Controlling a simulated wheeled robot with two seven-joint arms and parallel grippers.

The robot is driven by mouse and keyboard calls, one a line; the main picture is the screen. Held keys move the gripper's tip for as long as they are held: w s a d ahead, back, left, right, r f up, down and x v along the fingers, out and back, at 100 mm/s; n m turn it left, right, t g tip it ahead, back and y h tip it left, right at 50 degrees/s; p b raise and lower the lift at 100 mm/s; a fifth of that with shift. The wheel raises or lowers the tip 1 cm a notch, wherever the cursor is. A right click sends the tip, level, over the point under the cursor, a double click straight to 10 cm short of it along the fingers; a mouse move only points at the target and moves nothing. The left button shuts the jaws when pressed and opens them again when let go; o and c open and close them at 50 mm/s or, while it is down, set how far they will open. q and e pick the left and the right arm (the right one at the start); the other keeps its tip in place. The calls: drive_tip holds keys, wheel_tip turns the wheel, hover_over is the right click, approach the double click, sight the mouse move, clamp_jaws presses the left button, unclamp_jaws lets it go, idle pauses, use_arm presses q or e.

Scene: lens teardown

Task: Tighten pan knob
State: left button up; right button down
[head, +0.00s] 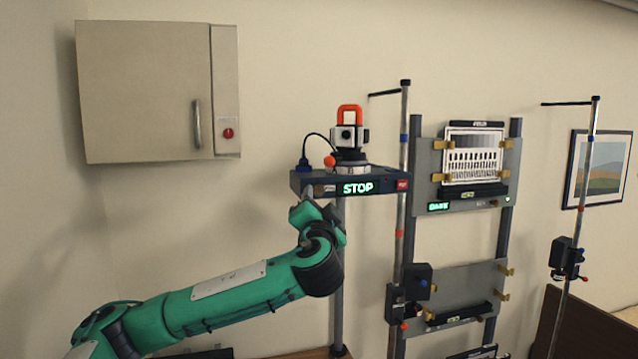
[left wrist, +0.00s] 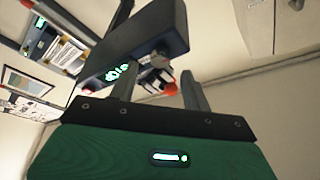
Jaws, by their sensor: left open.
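A white and black camera-like instrument (head: 349,137) with an orange top handle stands on a dark shelf unit (head: 309,184) with a lit STOP sign. A small orange-red knob (head: 330,161) sticks out at the left of its base. I take this for the pan knob. My left gripper (head: 318,199) is just below the shelf's front, apart from the knob. In the left wrist view its two fingers stand apart with nothing held. The red knob (left wrist: 172,90) shows beyond them, close to the right finger in the picture. My right gripper is out of view.
A black cable and blue plug (head: 304,165) sit on the shelf's left end. A vertical pole (head: 403,200) and a rack with grey panels (head: 424,175) stand to the right. A wall cabinet (head: 145,92) hangs at the left.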

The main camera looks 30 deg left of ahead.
sight(319, 192)
use_arm(q)
drive_tip(key=shift+r+p+x, duration=0.2)
drive_tip(key=shift+p+x, duration=0.4)
drive_tip(key=shift+x, duration=0.6)
drive_tip(key=shift+w+a+p, duration=0.3)
drive_tip(key=shift+w+a, duration=0.15)
drive_tip(key=shift+w, duration=0.2)
drive_tip(key=c, duration=1)
